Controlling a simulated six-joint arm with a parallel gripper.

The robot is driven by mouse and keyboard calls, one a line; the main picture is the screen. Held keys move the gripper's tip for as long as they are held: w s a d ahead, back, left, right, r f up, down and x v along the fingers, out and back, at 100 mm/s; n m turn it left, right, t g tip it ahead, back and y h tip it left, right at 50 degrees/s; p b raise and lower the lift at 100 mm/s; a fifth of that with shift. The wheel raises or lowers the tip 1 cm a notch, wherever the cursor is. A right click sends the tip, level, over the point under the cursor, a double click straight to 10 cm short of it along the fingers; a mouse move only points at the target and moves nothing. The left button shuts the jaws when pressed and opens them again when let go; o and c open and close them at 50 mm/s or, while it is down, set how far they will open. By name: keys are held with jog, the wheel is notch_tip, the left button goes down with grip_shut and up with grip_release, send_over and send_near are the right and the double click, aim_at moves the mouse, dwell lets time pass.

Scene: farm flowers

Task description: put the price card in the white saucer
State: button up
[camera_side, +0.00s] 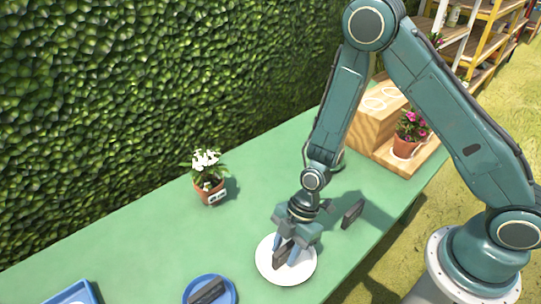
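The white saucer (265,270) lies on the green table near its front edge. My gripper (287,248) is directly above it, pointing down. A small dark card (281,256), which looks like a price card, is between the fingers and appears gripped. It is upright, over the saucer; I cannot tell if its lower edge touches the saucer. A second dark card (352,214) stands on the table to the right of the saucer.
A blue saucer (233,294) holding a dark card (206,291) is at the front left, with a blue tray (88,290) further left. A white-flowered pot (209,190) stands behind. A pink-flowered pot (405,145) sits on a wooden stand (383,155) at right. The left middle of the table (130,250) is clear.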

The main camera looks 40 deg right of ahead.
jog(key=shift+v, duration=5.4)
jog(key=shift+d, duration=0.1)
jog(key=s+d+r+m+t+h, duration=0.15)
jog(key=d+r+m, duration=0.25)
jog(key=r, duration=0.4)
jog(key=s+d+r+m+t+h, duration=0.15)
jog(key=d+r+m, duration=0.3)
jog(key=r, duration=0.45)
jog(key=s+d+r+m+t+h, duration=0.1)
jog(key=s+d+r+m+t, duration=0.1)
jog(key=s+d+r+m, duration=0.3)
jog(key=s+r+m, duration=0.2)
jog(key=s+m, duration=0.2)
jog(key=s, duration=0.2)
jog(key=shift+r+t, duration=0.3)
jog(key=shift+r, duration=0.1)
